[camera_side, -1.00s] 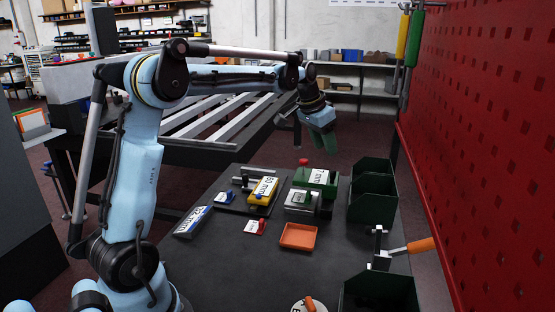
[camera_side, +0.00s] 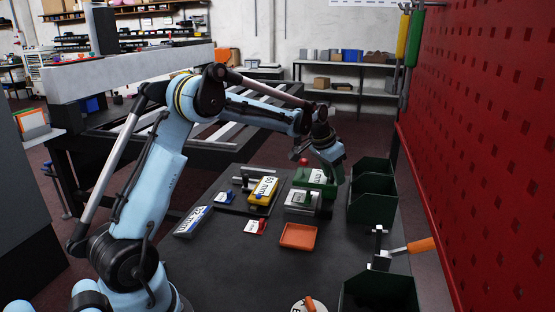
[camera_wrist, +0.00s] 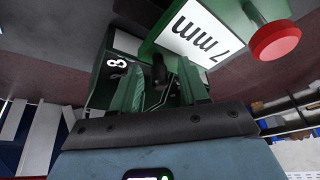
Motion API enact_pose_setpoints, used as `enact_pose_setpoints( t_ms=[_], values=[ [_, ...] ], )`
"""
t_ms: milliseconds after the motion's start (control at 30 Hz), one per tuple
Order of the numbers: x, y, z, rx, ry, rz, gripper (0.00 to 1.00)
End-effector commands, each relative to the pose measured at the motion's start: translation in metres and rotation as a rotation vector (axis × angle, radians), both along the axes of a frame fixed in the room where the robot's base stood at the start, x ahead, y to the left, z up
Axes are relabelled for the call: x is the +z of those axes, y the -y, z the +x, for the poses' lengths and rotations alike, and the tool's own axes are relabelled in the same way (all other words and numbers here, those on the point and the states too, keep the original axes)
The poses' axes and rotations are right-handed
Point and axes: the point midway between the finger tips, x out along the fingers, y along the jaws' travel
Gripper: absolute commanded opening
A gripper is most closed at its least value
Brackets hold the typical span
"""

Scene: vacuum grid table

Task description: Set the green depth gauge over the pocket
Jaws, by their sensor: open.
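A green block with a white label and a red knob, which I take for the green depth gauge (camera_side: 313,177), stands at the back right of the dark table. In the wrist view the gauge (camera_wrist: 225,22) is close, with "7 mm" on its label. My gripper (camera_side: 338,178) is low at its right end in the side view. In the wrist view my gripper (camera_wrist: 165,88) has its two green fingers apart, with a dark post-like part showing between them. Whether they touch the gauge I cannot tell. The pocket cannot be made out.
A yellow gauge (camera_side: 263,193), a blue-marked gauge (camera_side: 193,222) and an orange tray (camera_side: 298,237) lie left and front. Dark green bins (camera_side: 372,209) stand on the right.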

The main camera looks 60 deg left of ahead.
Motion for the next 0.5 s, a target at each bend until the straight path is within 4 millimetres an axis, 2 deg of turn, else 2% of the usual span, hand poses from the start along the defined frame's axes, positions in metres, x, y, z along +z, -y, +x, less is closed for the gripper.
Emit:
enact_pose_setpoints(
  t_ms=[33,300,500],
  values=[
    [0.0001,0.0,0.0,0.0,0.0,0.0,0.41],
    [0.0004,-0.0001,-0.0002,0.0,0.0,0.0,0.0],
    [0.0005,-0.0001,-0.0002,0.0,0.0,0.0,0.0]
  ],
)
